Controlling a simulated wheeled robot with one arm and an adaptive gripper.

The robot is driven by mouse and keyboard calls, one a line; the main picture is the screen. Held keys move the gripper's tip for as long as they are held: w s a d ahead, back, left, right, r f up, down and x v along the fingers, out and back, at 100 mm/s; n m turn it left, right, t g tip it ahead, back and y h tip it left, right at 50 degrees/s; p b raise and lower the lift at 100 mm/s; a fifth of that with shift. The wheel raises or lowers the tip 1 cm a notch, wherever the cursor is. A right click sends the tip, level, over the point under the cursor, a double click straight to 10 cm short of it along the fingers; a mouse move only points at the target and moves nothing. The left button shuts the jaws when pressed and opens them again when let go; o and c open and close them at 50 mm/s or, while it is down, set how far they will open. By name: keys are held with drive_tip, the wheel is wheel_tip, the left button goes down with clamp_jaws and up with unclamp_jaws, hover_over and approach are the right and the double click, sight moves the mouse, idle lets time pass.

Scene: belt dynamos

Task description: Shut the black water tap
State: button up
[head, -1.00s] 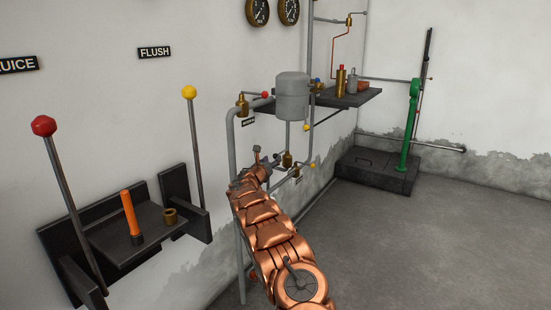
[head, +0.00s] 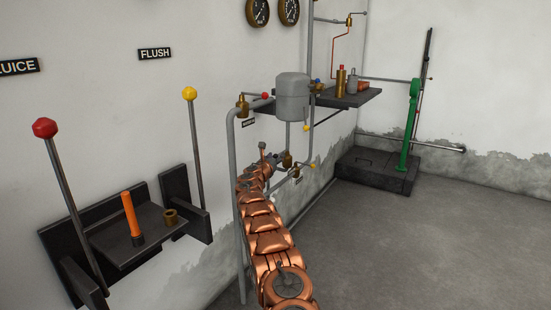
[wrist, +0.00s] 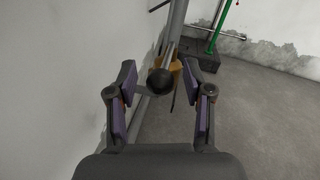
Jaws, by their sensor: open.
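The black water tap shows in the wrist view as a round black knob (wrist: 160,82) in front of a brass body (wrist: 174,66) on a grey pipe. My gripper (wrist: 158,94) is open, with one dark, purple-padded finger on each side of the knob's line. The knob appears between the fingertips, with gaps on both sides; I cannot tell how far beyond them it lies. In the head view my gripper (head: 267,160) is small, at the far end of my copper arm, beside a brass valve (head: 287,160). The black knob cannot be made out there.
The wall lies close on the left. Grey pipes (head: 236,180) and a grey tank (head: 292,96) surround the gripper, with red-, yellow- and blue-ended taps nearby. A dark shelf (head: 360,98) stands behind. Levers with red (head: 45,128) and yellow knobs (head: 190,93) stand left. The right floor is clear.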

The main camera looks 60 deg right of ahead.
clamp_jaws()
idle(0.4)
